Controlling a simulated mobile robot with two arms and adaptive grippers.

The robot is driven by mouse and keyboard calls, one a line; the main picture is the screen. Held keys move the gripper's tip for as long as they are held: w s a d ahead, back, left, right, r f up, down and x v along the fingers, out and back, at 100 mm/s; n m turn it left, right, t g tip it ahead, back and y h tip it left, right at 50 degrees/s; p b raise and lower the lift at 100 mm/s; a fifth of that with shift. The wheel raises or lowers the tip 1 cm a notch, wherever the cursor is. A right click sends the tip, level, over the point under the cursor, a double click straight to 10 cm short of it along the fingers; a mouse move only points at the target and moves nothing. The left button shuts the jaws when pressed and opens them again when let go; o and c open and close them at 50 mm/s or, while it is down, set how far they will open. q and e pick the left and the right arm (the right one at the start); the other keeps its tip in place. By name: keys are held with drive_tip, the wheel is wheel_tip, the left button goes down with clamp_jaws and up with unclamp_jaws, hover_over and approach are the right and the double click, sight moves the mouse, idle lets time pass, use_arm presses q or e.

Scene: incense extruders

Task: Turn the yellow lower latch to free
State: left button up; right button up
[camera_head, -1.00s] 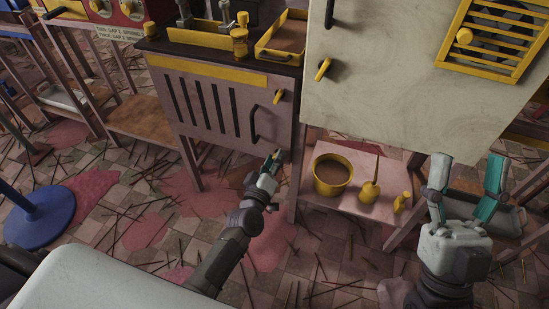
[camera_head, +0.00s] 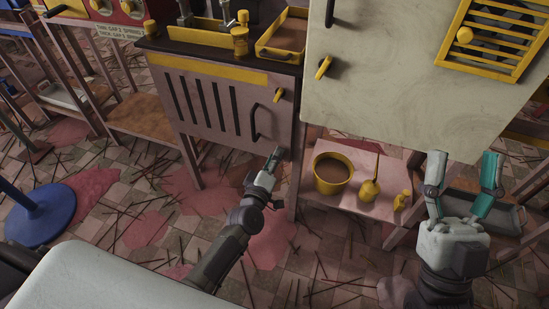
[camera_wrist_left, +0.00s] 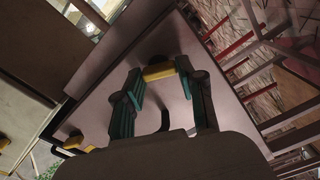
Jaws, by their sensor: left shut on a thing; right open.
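The yellow lower latch (camera_wrist_left: 158,72) is on the pale pink cabinet door (camera_wrist_left: 108,80), between my left fingertips in the left wrist view. My left gripper (camera_head: 275,156) is shut on it, near the lower right of the door in the head view. There the gripper hides the latch, and I cannot tell how far it is turned. The yellow upper latch (camera_head: 278,95) and a dark curved handle (camera_head: 254,122) are above the gripper on the same door. My right gripper (camera_head: 464,163) is open and empty in front of the low shelf at right.
A cream cabinet (camera_head: 390,75) with its own yellow latch (camera_head: 323,68) stands at right. A low shelf (camera_head: 345,205) below holds a yellow bucket (camera_head: 333,183) and small yellow items. A blue round base (camera_head: 38,218) stands at left. Thin sticks litter the floor.

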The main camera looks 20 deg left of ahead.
use_arm(q)
drive_tip(key=o, duration=1.1)
drive_tip(key=shift+a, duration=0.1)
drive_tip(key=shift+o, duration=0.2)
drive_tip(key=s, duration=1.2)
drive_tip(key=shift+a, duration=0.15)
